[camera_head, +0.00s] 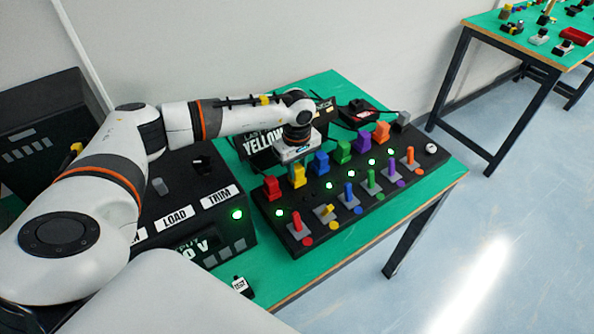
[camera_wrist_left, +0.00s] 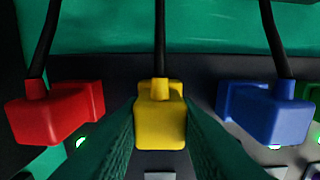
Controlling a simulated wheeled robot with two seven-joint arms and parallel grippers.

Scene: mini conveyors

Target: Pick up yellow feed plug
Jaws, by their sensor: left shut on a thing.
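The yellow feed plug (camera_head: 298,179) stands in the row along the back of the black panel, between a red plug (camera_head: 271,187) and a blue plug (camera_head: 321,162). My left gripper (camera_head: 297,166) is directly above it, pointing down. In the left wrist view the yellow plug (camera_wrist_left: 160,122) is between the two dark green fingers, which are shut on it, and a black cable runs up from it. Whether it is still seated in the panel cannot be told. My right gripper is not in view.
Green, purple and orange plugs (camera_head: 381,131) continue the row. Coloured levers and lit green lamps cover the front of the black panel (camera_head: 333,232). A black box with LOAD and TRIM labels (camera_head: 220,197) stands left. The green table's (camera_head: 425,190) right side is clear.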

